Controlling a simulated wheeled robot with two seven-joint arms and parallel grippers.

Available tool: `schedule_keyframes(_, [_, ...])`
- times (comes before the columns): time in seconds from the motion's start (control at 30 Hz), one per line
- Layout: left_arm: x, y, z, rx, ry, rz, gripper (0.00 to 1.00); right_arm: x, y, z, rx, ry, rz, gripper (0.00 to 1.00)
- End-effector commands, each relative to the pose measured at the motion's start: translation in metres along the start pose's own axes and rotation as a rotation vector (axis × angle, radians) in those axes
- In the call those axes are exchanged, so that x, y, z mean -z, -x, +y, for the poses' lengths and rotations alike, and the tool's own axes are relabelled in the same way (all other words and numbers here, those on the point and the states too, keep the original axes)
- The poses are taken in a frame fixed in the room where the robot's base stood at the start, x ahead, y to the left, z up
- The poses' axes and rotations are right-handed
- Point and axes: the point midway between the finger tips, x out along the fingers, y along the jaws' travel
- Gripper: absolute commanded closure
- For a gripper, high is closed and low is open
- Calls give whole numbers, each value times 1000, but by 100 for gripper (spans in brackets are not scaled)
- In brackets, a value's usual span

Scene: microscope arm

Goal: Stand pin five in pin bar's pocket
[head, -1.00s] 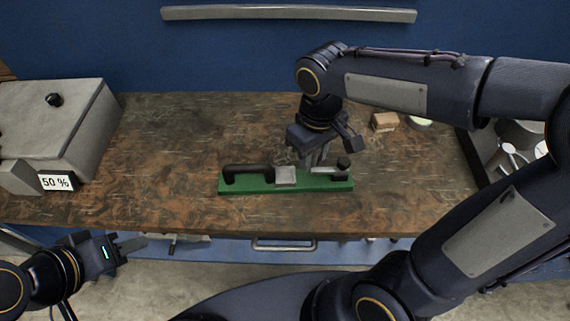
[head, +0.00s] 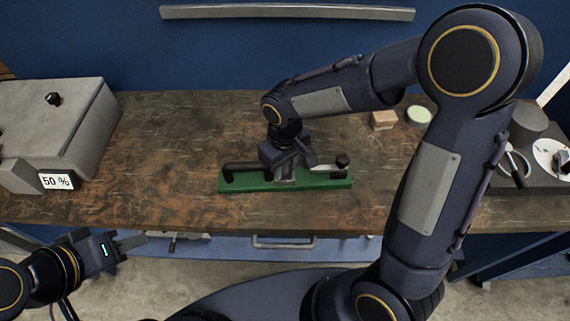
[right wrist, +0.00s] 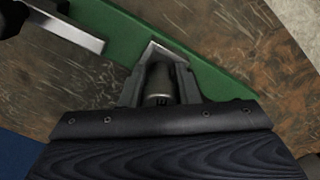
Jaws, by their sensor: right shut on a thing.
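The green bar (head: 325,183) lies on the wooden table. It carries a black handle at its left end, a grey block near its middle and a light metal piece with a black knob at its right. My right gripper (head: 286,180) is right over the grey block and hides most of it. In the right wrist view it is shut on a dark grey cylindrical pin (right wrist: 158,78), which stands upright between the fingers. The block (right wrist: 163,50) shows just beyond the pin; whether the pin's lower end is inside a pocket is hidden. My left gripper (head: 130,243) is away at the lower left, its jaw gap unclear.
A grey box (head: 60,120) with a "50 %" display stands at the table's left. A small wooden block (head: 383,119) and a pale round disc (head: 419,115) lie at the back right. The table left of the bar is clear.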

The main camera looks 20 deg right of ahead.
Motion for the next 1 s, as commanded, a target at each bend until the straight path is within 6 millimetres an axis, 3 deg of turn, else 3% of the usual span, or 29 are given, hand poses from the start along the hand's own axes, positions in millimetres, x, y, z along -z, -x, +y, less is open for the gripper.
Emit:
schedule_keyframes(0.53, [-5, -10, -5, 0, 0, 0, 64, -2, -17, 0, 2, -3, -7, 100])
schedule_keyframes(0.57, [-5, -11, -5, 0, 0, 0, 64, -2, -18, 0, 2, -3, -8, 69])
schedule_keyframes(0.67, [-6, -11, -5, 0, 0, 0, 64, -2, -18, 1, 2, -6, -8, 56])
schedule_keyframes(0.83, [-3, -6, -3, 0, 0, 0, 64, -3, -12, 1, 2, -8, -9, 53])
schedule_keyframes(1.0, [-1, -2, -1, 0, 0, 0, 64, -1, 11, 2, 1, -7, -2, 50])
